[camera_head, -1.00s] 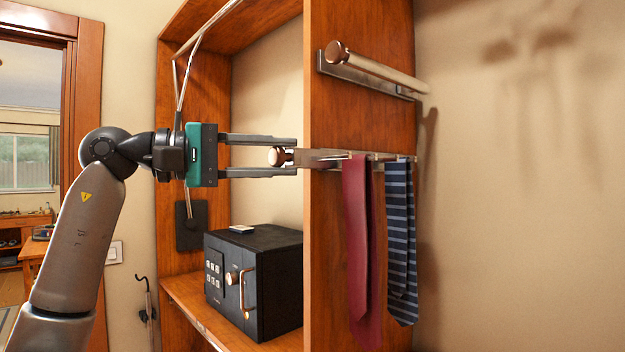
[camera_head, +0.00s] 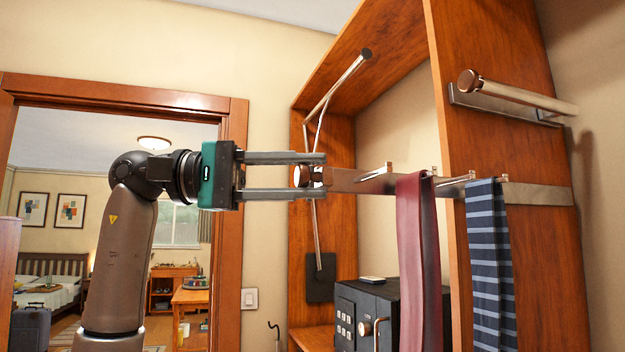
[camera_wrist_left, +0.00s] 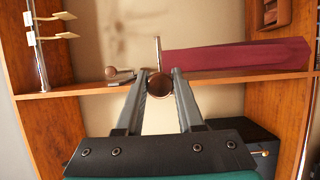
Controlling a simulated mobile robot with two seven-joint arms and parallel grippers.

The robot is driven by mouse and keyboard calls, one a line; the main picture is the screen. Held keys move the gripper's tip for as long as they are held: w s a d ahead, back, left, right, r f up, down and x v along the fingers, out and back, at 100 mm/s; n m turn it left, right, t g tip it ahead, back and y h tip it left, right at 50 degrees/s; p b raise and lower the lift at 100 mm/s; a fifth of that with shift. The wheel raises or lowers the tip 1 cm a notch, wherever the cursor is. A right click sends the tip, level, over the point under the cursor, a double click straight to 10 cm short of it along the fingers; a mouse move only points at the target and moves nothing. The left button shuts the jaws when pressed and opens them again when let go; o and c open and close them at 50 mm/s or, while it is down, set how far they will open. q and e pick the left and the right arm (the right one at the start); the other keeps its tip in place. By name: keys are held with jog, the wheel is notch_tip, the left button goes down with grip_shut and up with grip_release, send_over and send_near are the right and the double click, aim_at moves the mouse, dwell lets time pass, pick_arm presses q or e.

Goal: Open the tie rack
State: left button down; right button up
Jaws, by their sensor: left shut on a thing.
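The tie rack (camera_head: 348,180) is a metal rail with pegs, mounted on the side of the wooden closet panel and standing out past its front edge. A dark red tie (camera_head: 418,260) and a striped navy tie (camera_head: 490,265) hang from it. My left gripper (camera_head: 318,176) is shut on the round brown knob (camera_head: 301,176) at the rack's front end. In the left wrist view the knob (camera_wrist_left: 159,87) sits between the two fingers, with the red tie (camera_wrist_left: 235,58) behind it. My right gripper is not in view.
A second rod with a round end (camera_head: 520,97) is fixed higher on the same wooden panel (camera_head: 480,140). A black safe (camera_head: 368,312) stands on the shelf below. A doorway (camera_head: 235,130) to a bedroom is behind my left arm.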

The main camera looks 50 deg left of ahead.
pick_arm(q)
jog(key=c, duration=0.5)
grip_release()
jog(key=shift+w, duration=0.1)
jog(key=shift+c, duration=0.2)
jog(key=v, duration=1.5)
jog(key=shift+a, duration=0.1)
